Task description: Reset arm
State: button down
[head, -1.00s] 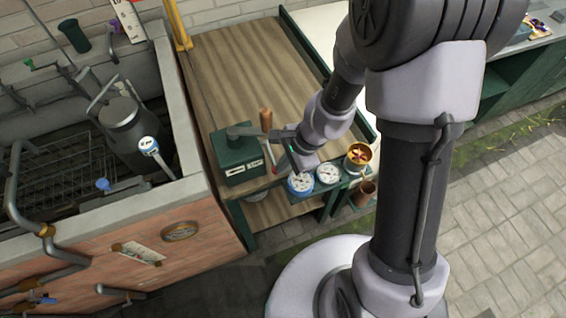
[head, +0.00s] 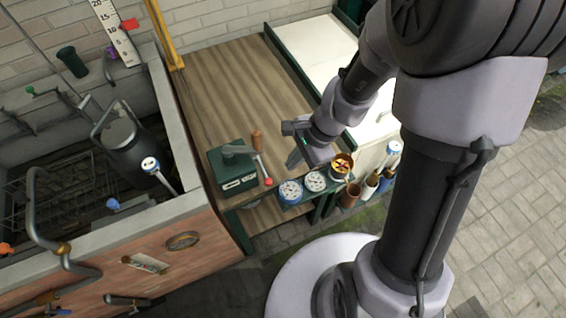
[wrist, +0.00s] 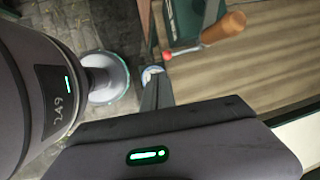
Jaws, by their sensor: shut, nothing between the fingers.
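My gripper (head: 291,165) is shut and empty. In the head view it hangs over the front right part of the wooden board, above and behind the small gauges, with its fingers pointing down and to the left. In the wrist view the closed fingers (wrist: 156,92) show edge-on, and nothing is between them. My arm reaches down to it from the upper right.
A brick-walled basin with a metal churn (head: 122,138) is at left. The board (head: 235,80) behind is clear.

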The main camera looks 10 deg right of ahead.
jog(key=s+d+r+n+t+h+b, duration=0.1)
jog(key=s+r+n+t+b, duration=0.3)
jog(key=s+r+n+b, duration=0.5)
notch_tip(320, 180, up, 4)
jog(key=shift+s+d+r+n+t+h, duration=0.15)
jog(key=shift+s+n+t+h, duration=0.3)
jog(key=shift+s, duration=0.65)
